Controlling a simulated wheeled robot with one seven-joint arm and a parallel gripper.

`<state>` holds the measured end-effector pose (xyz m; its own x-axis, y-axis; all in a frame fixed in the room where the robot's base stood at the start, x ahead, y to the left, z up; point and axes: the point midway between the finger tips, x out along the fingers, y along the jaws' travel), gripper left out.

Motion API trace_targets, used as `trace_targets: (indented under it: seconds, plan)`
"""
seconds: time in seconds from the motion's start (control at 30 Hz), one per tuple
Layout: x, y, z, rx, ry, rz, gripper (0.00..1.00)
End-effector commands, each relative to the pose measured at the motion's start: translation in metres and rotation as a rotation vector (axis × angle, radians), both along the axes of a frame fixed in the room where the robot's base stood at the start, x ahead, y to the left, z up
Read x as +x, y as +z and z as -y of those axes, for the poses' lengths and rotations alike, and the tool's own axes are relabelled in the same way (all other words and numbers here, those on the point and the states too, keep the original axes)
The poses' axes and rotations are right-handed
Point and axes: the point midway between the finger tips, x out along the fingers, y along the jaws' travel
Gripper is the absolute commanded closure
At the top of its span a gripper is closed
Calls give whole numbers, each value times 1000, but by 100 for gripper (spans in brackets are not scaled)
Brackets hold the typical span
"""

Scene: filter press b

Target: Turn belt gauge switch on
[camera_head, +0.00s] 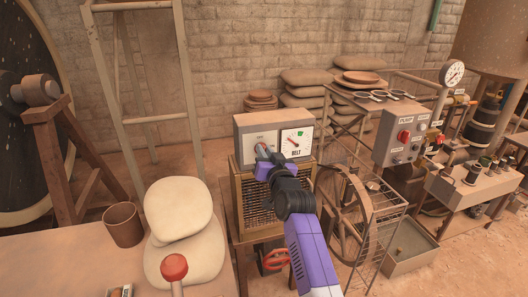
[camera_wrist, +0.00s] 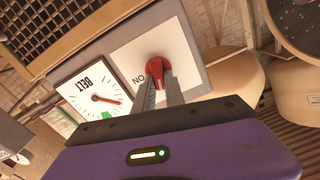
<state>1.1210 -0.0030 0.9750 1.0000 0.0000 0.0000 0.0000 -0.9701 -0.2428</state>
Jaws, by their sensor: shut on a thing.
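The belt gauge box (camera_head: 272,121) stands on a wooden-framed cabinet with a mesh front. Its white dial marked BELT (camera_head: 297,142) has a red needle and a green patch; the dial also shows in the wrist view (camera_wrist: 88,92). Beside the dial is a white switch plate (camera_wrist: 130,50) with the word ON and a red switch knob (camera_wrist: 154,65). My gripper (camera_wrist: 160,80) has its two grey fingers on either side of the knob and is shut on it. In the head view my gripper (camera_head: 263,154) hides most of the knob.
Pale sacks (camera_head: 182,228) and a brown bucket (camera_head: 123,224) are at the left. A spoked wheel (camera_head: 343,205) and a grey control box (camera_head: 400,135) are at the right. A red handwheel (camera_head: 275,259) sits low by the cabinet. Stacked sacks (camera_head: 305,90) line the wall.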

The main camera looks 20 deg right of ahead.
Motion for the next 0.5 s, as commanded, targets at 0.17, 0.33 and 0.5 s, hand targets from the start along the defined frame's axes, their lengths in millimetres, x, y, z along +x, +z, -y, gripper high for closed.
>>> trace_targets:
  seconds: [0.17, 0.33, 0.5]
  plan:
    - [0, -1, 1, 168, 0, -1, 100]
    - [0, -1, 3, 330, -1, 0, 100]
    - [0, -2, 4, 493, 0, 0, 100]
